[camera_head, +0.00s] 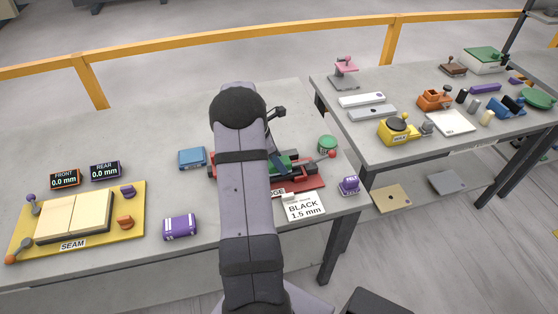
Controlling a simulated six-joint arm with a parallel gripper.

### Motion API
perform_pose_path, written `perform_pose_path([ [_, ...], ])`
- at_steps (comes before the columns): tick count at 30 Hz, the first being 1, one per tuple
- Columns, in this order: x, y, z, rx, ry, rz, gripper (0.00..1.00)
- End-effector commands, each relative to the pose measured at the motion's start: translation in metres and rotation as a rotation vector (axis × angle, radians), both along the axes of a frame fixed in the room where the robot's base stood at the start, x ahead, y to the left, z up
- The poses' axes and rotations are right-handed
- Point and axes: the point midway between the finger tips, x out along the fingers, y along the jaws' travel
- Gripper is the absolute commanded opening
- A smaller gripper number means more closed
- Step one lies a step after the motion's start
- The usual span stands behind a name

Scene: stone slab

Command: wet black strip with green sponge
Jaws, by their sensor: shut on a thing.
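A red fixture (312,181) stands on the stone slab, with a partly covered label ending in "DGE". My gripper (279,163) shows only as dark parts at the right edge of my arm, low over the fixture. It is shut on a green block that looks like the green sponge (289,158). A dark strip-like part lies by the green block, but I cannot tell whether it is the black strip or whether the sponge touches it. A white card (303,206) reading "BLACK 1.5 mm" lies in front.
A green round tin (327,143) stands behind the fixture and a purple "FELT" pot (349,186) to its right. A second table (350,148) holds several tools.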

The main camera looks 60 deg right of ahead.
Motion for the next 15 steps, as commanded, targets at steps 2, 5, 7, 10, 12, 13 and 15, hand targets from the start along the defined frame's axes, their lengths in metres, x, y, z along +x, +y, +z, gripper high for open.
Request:
perform_pose_path([
  [2,0.0,0.0,-0.0021,0.0,0.0,0.0,0.2],
  [5,0.0,0.0,-0.0039,0.0,0.0,0.0,0.2],
  [7,0.0,0.0,-0.0051,0.0,0.0,0.0,0.2],
  [10,0.0,0.0,-0.0069,0.0,0.0,0.0,0.2],
  [12,0.0,0.0,-0.0082,0.0,0.0,0.0,0.2],
  [13,0.0,0.0,-0.0088,0.0,0.0,0.0,0.2],
  [15,0.0001,0.0001,-0.01,0.0,0.0,0.0,0.2],
])
